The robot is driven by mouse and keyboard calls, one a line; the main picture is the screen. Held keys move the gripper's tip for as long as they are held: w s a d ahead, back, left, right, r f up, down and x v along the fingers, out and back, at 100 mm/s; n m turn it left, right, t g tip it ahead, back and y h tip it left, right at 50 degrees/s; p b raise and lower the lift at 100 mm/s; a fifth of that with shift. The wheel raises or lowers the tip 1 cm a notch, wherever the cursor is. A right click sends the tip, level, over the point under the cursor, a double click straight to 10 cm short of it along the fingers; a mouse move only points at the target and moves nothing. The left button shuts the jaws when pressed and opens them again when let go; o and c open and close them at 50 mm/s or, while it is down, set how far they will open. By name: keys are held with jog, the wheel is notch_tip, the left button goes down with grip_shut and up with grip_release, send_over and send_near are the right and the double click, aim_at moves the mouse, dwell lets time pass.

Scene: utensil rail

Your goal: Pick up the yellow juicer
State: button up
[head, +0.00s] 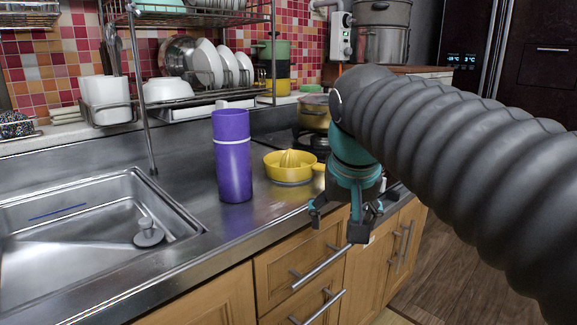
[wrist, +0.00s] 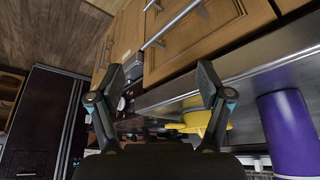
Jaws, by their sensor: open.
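The yellow juicer (head: 289,164) sits on the metal counter, just right of a purple flask, with its ridged cone upward and its handle pointing right. My gripper (head: 343,232) is open and empty. In the head view it hangs in front of the counter's front edge, to the right of and nearer than the juicer, pointing down. In the wrist view the two fingers of my gripper (wrist: 161,80) are spread wide, and the juicer (wrist: 198,121) shows beside the right finger, partly hidden by it. The gripper does not touch the juicer.
The purple flask (head: 232,155) stands close to the juicer's left. A sink (head: 85,235) is at the left. A pot (head: 316,112) stands on the stove behind. A dish rack (head: 200,103) lines the back. Drawer handles (head: 322,267) jut out below the gripper.

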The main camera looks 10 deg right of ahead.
jog(key=w+a+r+m+g+h+p, duration=0.1)
jog(key=w+r+m, duration=0.1)
jog(key=w+r, duration=0.55)
jog(key=w+a+r+m, duration=0.2)
jog(key=w+r+m, duration=0.1)
jog(key=w+r, duration=0.45)
send_over(320, 165)
jog(key=s+a, duration=0.1)
jog(key=a, duration=0.1)
jog(key=shift+h, duration=0.4)
jog(key=f, duration=0.7)
jog(key=shift+s+d+b, duration=0.1)
jog(key=shift+d+b, duration=0.15)
jog(key=shift+b, duration=0.05)
jog(key=x, duration=0.3)
jog(key=b+x, duration=0.1)
jog(key=shift+s+d+f, duration=0.1)
jog(key=shift+s+f, duration=0.2)
jog(key=shift+s, duration=0.05)
jog(key=shift+w+d+f, duration=0.1)
jog(key=shift+w+f, duration=0.1)
jog(key=shift+f, duration=0.2)
grip_shut()
jog(key=shift+r, duration=0.1)
